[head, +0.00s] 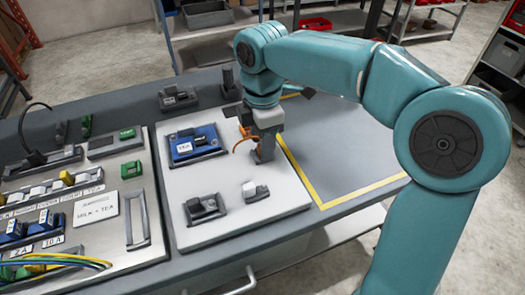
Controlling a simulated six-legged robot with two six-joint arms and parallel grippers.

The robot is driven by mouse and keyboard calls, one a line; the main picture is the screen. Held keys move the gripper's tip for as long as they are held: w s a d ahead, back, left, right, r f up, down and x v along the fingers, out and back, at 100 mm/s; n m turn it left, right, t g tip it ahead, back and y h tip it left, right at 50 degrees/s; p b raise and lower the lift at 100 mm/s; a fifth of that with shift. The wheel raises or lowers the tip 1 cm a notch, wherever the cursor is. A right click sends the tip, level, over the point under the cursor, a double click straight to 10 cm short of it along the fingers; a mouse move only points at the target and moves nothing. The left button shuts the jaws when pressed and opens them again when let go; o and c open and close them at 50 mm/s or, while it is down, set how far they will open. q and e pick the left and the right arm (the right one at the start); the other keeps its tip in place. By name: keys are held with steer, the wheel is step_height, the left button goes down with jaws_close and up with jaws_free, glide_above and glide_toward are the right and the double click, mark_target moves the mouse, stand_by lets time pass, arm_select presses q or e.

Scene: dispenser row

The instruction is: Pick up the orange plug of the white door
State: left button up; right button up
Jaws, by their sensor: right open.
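My right gripper (262,142) comes down from above at the upper right part of a pale panel (225,222). It is open. A thin orange piece (240,143), looking like a curved lead, shows just left of the gripper and close against it in the picture. The plug body at its end cannot be made out, as the gripper hides part of this spot. I cannot tell whether the fingers are around the plug or touching it. I cannot tell which part is the white door. My left gripper is not in view.
A blue labelled block (186,147) sits left of the gripper. A control panel with switches (70,215) and bundled wires (60,261) lies left. A yellow-bordered grey area (335,155) at right is clear.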

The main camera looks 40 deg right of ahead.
steer(key=shift+f, duration=0.1)
steer(key=shift+c, duration=0.3)
jaws_close()
step_height(320, 180, up, 20)
steer(key=p, duration=0.6)
steer(key=shift+p, duration=0.3)
steer(key=shift+r+p, duration=1.2)
steer(key=shift+p, duration=0.1)
step_height(320, 180, up, 3)
steer(key=p, duration=0.3)
